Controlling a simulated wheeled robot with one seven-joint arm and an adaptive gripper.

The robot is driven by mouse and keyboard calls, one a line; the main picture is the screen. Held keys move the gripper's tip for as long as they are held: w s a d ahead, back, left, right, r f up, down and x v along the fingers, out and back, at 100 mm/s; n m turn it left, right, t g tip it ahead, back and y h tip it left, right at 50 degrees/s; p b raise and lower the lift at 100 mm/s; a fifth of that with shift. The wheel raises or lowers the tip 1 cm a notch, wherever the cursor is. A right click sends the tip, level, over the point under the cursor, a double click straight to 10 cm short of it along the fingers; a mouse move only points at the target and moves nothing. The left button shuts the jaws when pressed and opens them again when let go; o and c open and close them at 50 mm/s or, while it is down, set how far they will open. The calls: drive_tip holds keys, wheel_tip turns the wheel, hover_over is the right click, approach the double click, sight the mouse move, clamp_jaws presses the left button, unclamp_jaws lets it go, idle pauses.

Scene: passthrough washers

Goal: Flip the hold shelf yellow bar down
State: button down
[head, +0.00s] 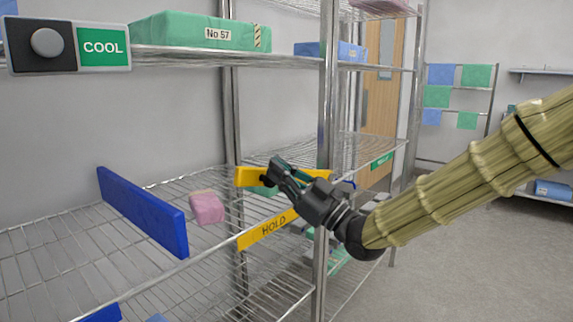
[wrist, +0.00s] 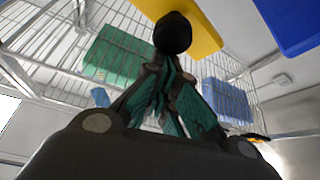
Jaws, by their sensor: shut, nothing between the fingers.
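The yellow bar (head: 248,176) is up, standing above the front edge of the middle wire shelf, with a gap over the yellow HOLD label strip (head: 262,233). In the wrist view the yellow bar (wrist: 198,28) is behind my fingertips. My gripper (head: 271,174) is shut and empty, reaching in from the right. Its tips overlap the bar's middle and hide part of it; I cannot tell whether they touch.
A long blue bar (head: 142,212) stands up to the left, and a pink bundle (head: 207,207) lies between it and the yellow bar. A metal post (head: 326,130) is close behind my gripper. The upper shelf holds a green pack (head: 195,31) and a COOL sign (head: 103,47). Open floor is at right.

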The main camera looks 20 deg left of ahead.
wheel_tip(320, 180, down, 10)
drive_tip(key=s+n+g+b, duration=0.2)
drive_tip(key=n+g+b, duration=0.1)
drive_tip(key=n+b, duration=0.2)
drive_tip(key=shift+a+f+b, duration=0.25)
drive_tip(key=shift+a+b, duration=0.05)
drive_tip(key=shift+b, duration=0.3)
drive_tip(key=shift+s+f, duration=0.1)
drive_tip(key=shift+f, duration=0.1)
drive_tip(key=shift+r, duration=0.1)
wheel_tip(320, 180, up, 4)
drive_tip(key=s+r+p, duration=0.1)
drive_tip(key=s+p, duration=0.1)
drive_tip(key=v, duration=1)
drive_tip(key=shift+f+n+g, duration=0.25)
drive_tip(key=shift+n+g, duration=0.05)
drive_tip(key=shift+a, duration=0.1)
